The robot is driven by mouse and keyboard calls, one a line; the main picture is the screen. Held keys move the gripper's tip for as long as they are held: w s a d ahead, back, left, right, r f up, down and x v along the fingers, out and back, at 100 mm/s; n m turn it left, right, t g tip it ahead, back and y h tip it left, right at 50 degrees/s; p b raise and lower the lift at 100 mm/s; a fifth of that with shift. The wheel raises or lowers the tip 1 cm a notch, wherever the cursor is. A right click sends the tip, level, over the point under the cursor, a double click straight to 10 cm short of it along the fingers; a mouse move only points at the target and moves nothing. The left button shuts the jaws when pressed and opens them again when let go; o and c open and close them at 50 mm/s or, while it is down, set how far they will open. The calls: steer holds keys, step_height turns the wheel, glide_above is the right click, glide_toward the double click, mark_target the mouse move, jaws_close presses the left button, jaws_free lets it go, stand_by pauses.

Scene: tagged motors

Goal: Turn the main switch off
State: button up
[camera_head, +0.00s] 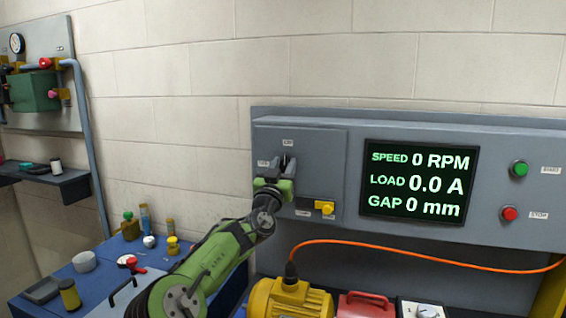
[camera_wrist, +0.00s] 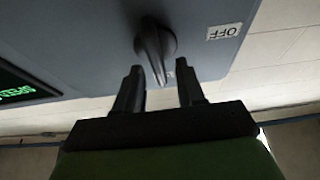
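The main switch is a dark rotary knob with a long handle, seen in the wrist view (camera_wrist: 153,48) on the grey panel. Its handle points down in that view, toward a small, mostly hidden label, and away from the OFF label (camera_wrist: 224,31) to its right. My gripper (camera_wrist: 160,72) is open, its two dark fingers apart with the handle's tip lined up in the gap between them. I see no finger pressing on the handle. In the head view my gripper (camera_head: 275,177) is up at the panel and hides much of the switch.
The grey panel holds a display (camera_head: 418,183) reading 0 RPM, 0.0 A and 0 mm. A green button (camera_head: 519,169), a red button (camera_head: 509,213) and a yellow knob (camera_head: 326,208) are also on it. A yellow motor (camera_head: 290,299) with an orange cable sits below.

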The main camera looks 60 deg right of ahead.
steer(key=shift+c, duration=0.5)
jaws_close()
steer(key=shift+n, duration=0.4)
steer(key=n+t, duration=0.1)
steer(key=n, duration=0.2)
steer(key=n+t+y, duration=0.1)
steer(key=n+t, duration=0.1)
steer(key=n, duration=0.1)
steer(key=shift+w+r+t+p, duration=0.1)
steer(key=shift+w+t+p, duration=0.05)
steer(key=shift+t+p, duration=0.2)
steer(key=n+t+y+p, duration=0.1)
steer(key=n, duration=0.2)
steer(key=n+t+y, duration=0.1)
steer(key=n, duration=0.2)
steer(key=shift+w+n+p, duration=0.2)
steer(key=shift+n+p, duration=0.1)
steer(key=shift+p, duration=0.1)
steer(key=shift+w+a+f+n+y+b, duration=0.15)
steer(key=shift+n+y, duration=0.5)
steer(key=shift+n, duration=0.85)
steer(key=shift+d+f+n+y+b, duration=0.1)
steer(key=shift+f+n+y+b, duration=0.15)
steer(key=shift+n+y, duration=0.85)
steer(key=shift+w+a+f+n+y+b, duration=0.1)
steer(key=shift+f+n+y, duration=0.15)
steer(key=shift+n, duration=1.65)
